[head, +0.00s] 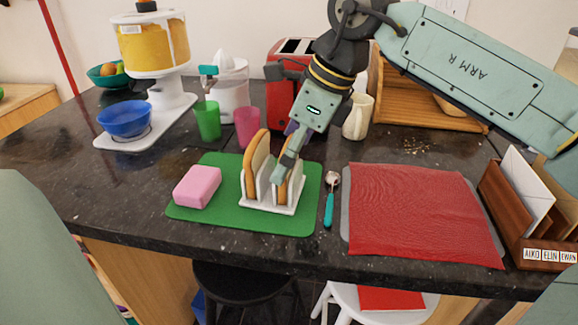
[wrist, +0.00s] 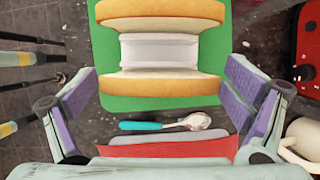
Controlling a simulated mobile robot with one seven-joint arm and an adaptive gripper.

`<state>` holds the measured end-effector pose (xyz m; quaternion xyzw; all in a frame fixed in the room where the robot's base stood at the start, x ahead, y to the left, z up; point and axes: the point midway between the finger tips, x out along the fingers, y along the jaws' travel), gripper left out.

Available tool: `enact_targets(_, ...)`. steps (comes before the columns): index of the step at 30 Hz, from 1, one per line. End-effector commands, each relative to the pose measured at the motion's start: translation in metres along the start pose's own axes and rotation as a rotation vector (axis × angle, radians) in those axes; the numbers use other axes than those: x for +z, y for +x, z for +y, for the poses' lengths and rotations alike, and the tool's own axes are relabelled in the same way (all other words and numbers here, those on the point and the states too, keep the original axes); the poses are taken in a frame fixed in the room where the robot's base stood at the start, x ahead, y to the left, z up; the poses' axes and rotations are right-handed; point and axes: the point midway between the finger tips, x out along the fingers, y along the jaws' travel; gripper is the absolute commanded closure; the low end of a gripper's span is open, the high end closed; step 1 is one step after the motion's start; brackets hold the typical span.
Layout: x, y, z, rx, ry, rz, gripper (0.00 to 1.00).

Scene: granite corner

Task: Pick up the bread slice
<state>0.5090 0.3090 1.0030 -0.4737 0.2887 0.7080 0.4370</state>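Two bread slices stand upright in a white toast rack (head: 270,204) on a green mat (head: 220,223). The left slice (head: 256,160) is clear of my gripper; in the wrist view it is the upper one (wrist: 160,14). The right slice (head: 282,188) is partly hidden by my gripper in the head view; in the wrist view it is the lower one (wrist: 160,86). My gripper (wrist: 160,82) is open, its purple pads apart at the two ends of this slice, with gaps showing on both sides. In the head view my gripper (head: 286,166) is down at the right slice.
A pink block (head: 197,187) lies left of the rack. A teal-handled spoon (head: 329,207) and a red cloth (head: 420,210) lie to the right. Green (head: 207,120) and pink (head: 247,127) cups, a cream jug (head: 357,117) and a red toaster (head: 284,88) stand behind.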

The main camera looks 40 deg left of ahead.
Motion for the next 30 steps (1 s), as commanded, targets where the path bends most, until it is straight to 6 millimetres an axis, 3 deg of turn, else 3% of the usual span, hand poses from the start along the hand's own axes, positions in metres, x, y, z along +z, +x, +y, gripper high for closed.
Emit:
enact_targets(12,0.0,0.0,0.0,0.0,0.0,0.0,0.37)
enact_targets(20,0.001,-0.002,0.0,0.0,0.0,0.0,0.38)
enact_targets(23,0.004,-0.01,0.0,-0.001,0.0,0.001,0.38)
enact_targets(30,0.023,-0.053,-0.001,-0.002,0.0,0.0,0.38)
